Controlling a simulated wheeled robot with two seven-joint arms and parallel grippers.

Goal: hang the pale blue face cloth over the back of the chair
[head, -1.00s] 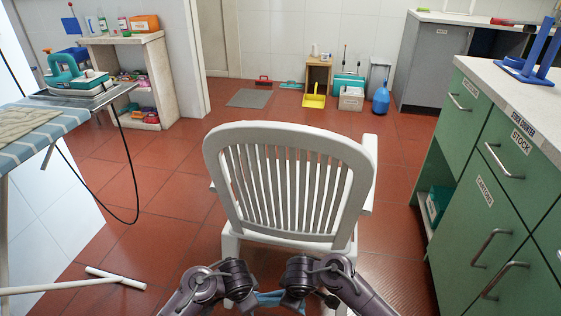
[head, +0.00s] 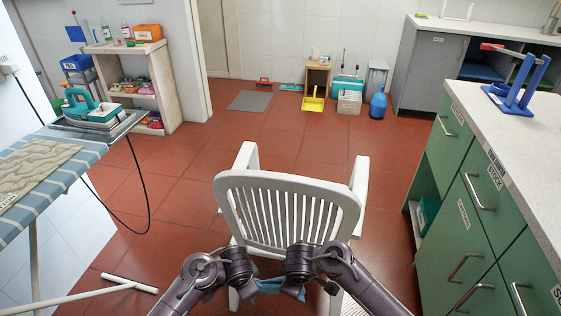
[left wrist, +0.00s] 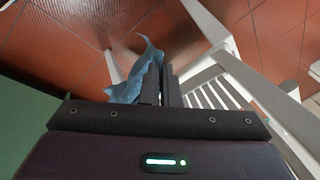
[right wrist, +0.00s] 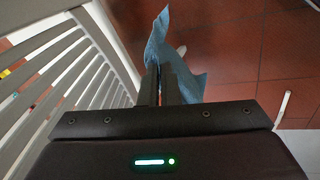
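The pale blue face cloth (head: 270,286) hangs between my two grippers, low in the head view. My left gripper (head: 247,288) is shut on one part of it; the cloth also shows beside its fingers in the left wrist view (left wrist: 128,88). My right gripper (head: 296,289) is shut on another part, seen in the right wrist view (right wrist: 158,42). The white slatted plastic chair (head: 289,182) stands just ahead, its back toward me. Both grippers are on the near side of the chair back and overlap its lower part in the head view. The cloth's lower edge is hidden.
An ironing board (head: 62,180) with a beige cloth (head: 35,168) and a teal iron (head: 88,107) is at left. Green cabinets (head: 480,210) stand close at right. A low shelf (head: 150,78) is at back left. Red floor beyond the chair is clear.

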